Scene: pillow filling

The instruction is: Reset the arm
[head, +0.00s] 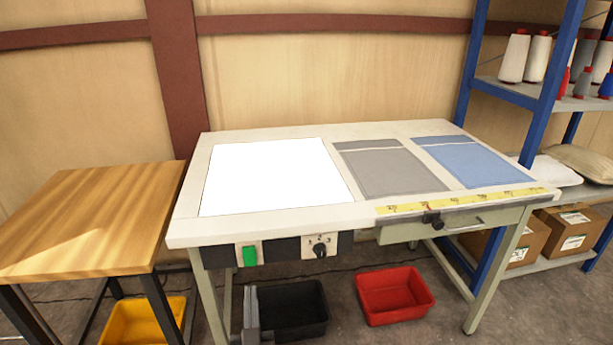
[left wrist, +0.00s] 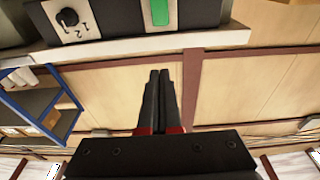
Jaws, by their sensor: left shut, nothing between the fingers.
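My left gripper (head: 251,300) shows at the bottom of the head view, low in front of the table and overlapping the black bin. In the left wrist view my left gripper (left wrist: 158,78) has its two dark fingers together, with nothing between them. Its fingers point toward the underside and front of the table, near the green switch (left wrist: 161,14) and the control knob (left wrist: 68,17). My right gripper is in neither view.
The work table (head: 190,232) carries a white panel (head: 275,175), a grey pillowcase (head: 390,170) and a blue one (head: 468,163). A black bin (head: 305,300), red bin (head: 393,293) and yellow bin (head: 140,322) stand below. A wooden table (head: 90,220) is left; a blue-framed shelf (head: 515,95) is right.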

